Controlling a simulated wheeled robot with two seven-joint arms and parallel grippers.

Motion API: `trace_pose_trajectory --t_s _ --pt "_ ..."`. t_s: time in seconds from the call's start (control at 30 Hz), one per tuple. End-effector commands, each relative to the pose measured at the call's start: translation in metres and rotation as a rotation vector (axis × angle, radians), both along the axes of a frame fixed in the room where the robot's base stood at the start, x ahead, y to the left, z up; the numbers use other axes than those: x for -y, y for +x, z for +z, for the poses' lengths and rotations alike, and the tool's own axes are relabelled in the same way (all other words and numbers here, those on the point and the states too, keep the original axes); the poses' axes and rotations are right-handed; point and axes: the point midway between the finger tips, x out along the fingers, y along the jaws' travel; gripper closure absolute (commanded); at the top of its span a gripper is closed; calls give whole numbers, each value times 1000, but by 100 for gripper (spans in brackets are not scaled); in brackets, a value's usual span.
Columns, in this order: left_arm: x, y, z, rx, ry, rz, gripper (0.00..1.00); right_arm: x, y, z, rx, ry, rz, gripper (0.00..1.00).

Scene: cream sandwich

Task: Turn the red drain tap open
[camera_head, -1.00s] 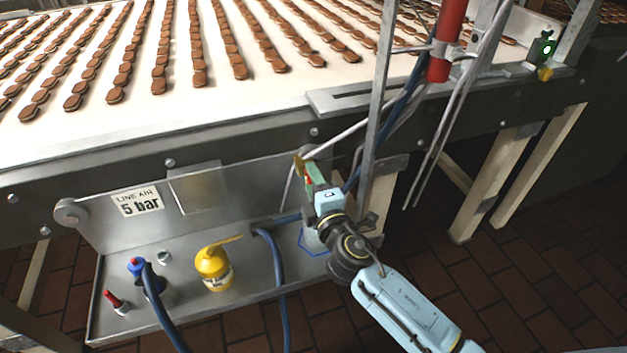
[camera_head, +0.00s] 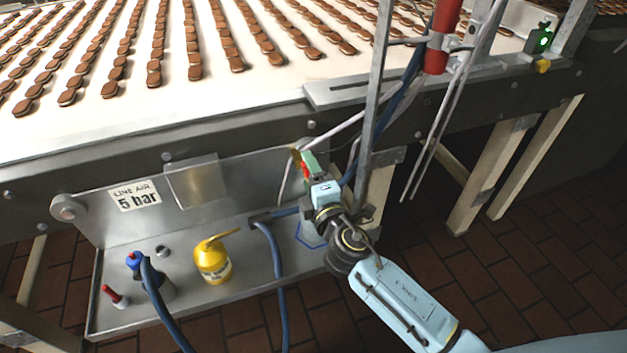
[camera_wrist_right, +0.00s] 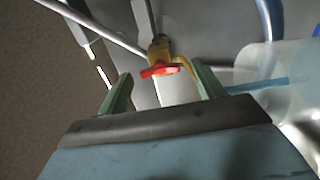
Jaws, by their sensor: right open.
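The red drain tap (camera_wrist_right: 158,71) shows in the right wrist view as a red handle on a brass body (camera_wrist_right: 158,50). It lies between and a little beyond the two green fingers of my right gripper (camera_wrist_right: 160,88), which is open. The right finger is close to the brass spout; I cannot tell whether they touch. In the head view my right gripper (camera_head: 304,166) is at the panel's right end, and its fingers and wrist hide most of the tap. A bit of brass shows just left of the fingertips. My left gripper is not in view.
A metal tray (camera_head: 200,305) below holds a yellow oil can (camera_head: 212,262), a blue-topped bottle (camera_head: 136,262) and a red-capped item (camera_head: 113,295). Blue hoses (camera_head: 272,250) cross it. An upright metal post (camera_head: 370,120) stands close right of my gripper. A clear container (camera_wrist_right: 245,75) is near the right finger.

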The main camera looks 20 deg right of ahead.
Motion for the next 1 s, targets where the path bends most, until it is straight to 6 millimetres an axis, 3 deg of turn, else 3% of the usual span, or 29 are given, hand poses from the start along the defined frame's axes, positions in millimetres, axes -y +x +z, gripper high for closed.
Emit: trace_pose_trajectory --t_s 0.17,0.53,0.7,1.0 --pt "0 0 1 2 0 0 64 1 -16 -1 -2 0 0 33" --pt "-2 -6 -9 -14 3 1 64 3 -93 -2 -3 1 -1 33" --pt "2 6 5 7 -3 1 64 4 -118 -2 -2 1 0 33" --pt "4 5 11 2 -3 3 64 5 -133 0 0 0 0 33"
